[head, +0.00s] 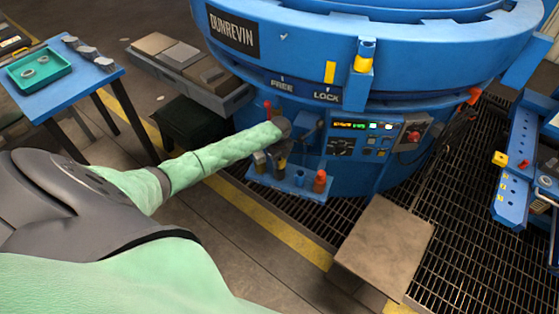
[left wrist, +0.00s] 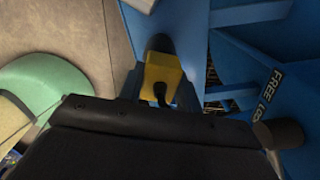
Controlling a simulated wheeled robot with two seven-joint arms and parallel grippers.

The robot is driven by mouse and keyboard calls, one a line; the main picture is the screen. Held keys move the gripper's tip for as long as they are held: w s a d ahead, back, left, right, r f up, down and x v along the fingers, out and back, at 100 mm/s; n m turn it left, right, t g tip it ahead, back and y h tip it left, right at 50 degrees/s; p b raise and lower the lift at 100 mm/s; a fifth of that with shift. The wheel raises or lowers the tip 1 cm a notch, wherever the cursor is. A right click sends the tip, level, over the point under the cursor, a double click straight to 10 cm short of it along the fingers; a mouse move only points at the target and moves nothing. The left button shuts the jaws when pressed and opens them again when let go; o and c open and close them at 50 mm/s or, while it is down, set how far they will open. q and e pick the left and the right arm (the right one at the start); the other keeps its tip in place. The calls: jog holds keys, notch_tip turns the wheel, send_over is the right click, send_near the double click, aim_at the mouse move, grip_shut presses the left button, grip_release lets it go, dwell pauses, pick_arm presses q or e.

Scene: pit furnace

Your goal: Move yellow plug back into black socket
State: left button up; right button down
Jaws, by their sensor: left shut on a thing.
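My left gripper (head: 281,152) is at the front of the blue furnace, at the end of my green-sleeved arm, left of the control panel. In the left wrist view, the yellow plug (left wrist: 162,76) is between the dark fingers of the left gripper (left wrist: 160,92), which are shut on it. A dark cord end shows on the plug's near face. A dark rounded part (left wrist: 160,43) lies just beyond the plug; I cannot tell whether it is the black socket or whether the plug touches it. In the head view, the gripper area is small and dark. My right gripper is not in view.
The control panel (head: 362,138) is right of the gripper. A small blue shelf (head: 300,184) with a red-topped item (head: 320,181) is below it. A red-knobbed lever (head: 268,106) is close above. A blue table (head: 50,92) with a green tray stands at left.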

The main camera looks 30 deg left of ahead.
pick_arm(q)
jog(key=shift+f, duration=0.5)
jog(key=o, duration=0.7)
